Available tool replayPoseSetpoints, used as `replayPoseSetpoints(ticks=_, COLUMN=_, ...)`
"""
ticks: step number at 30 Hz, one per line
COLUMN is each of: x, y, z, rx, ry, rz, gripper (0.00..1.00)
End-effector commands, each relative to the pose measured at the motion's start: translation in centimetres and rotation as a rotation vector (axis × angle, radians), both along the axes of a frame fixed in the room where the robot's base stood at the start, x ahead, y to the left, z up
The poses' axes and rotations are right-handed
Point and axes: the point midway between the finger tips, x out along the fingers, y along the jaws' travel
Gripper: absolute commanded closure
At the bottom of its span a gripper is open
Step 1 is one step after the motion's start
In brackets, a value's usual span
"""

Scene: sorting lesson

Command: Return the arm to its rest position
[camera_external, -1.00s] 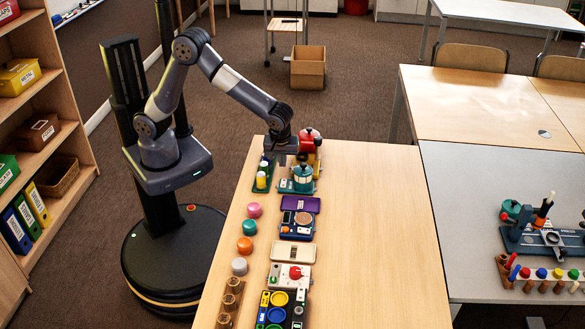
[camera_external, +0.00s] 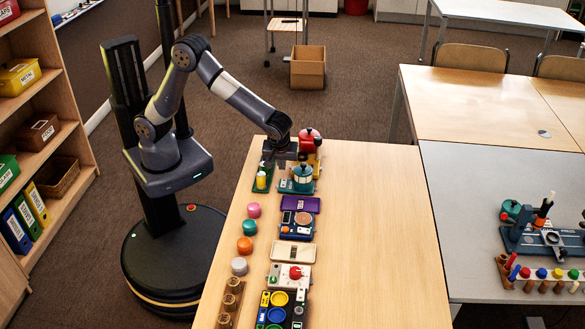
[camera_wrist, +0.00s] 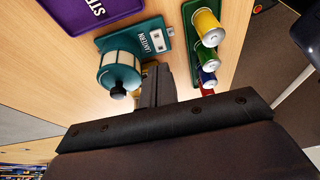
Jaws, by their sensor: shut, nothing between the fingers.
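My gripper (camera_wrist: 151,84) is shut with nothing between its fingers. In the wrist view it hangs over the table between the teal lantern board and the green can tray. In the external view my gripper (camera_external: 279,163) is at the far end of the long table, and my forearm slopes down to it. The teal lantern (camera_wrist: 119,72) stands upright on its labelled board, beside the fingers; it also shows in the external view (camera_external: 303,175). The fingertips are partly hidden in the external view.
The green can tray (camera_wrist: 191,50) holds yellow, green and blue cans close to my gripper. A red and yellow object (camera_external: 309,138) stands behind it. A purple board (camera_external: 300,204) and several other boards and coloured knobs run along the table's left side. The table's right side (camera_external: 370,230) is clear.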

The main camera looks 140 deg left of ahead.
Motion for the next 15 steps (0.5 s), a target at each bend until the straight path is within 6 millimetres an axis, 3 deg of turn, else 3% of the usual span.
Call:
replayPoseSetpoints(ticks=5, x=-1.4, y=1.3, z=-3.3, rx=-0.002, ry=0.004, rz=0.003, gripper=1.00)
replayPoseSetpoints(ticks=10, x=-1.5, y=1.6, z=-2.3, rx=-0.077, ry=-0.088, rz=0.003, gripper=1.00)
replayPoseSetpoints(ticks=15, x=-0.8, y=0.9, z=1.0, rx=-0.075, ry=-0.087, rz=0.001, gripper=1.00)
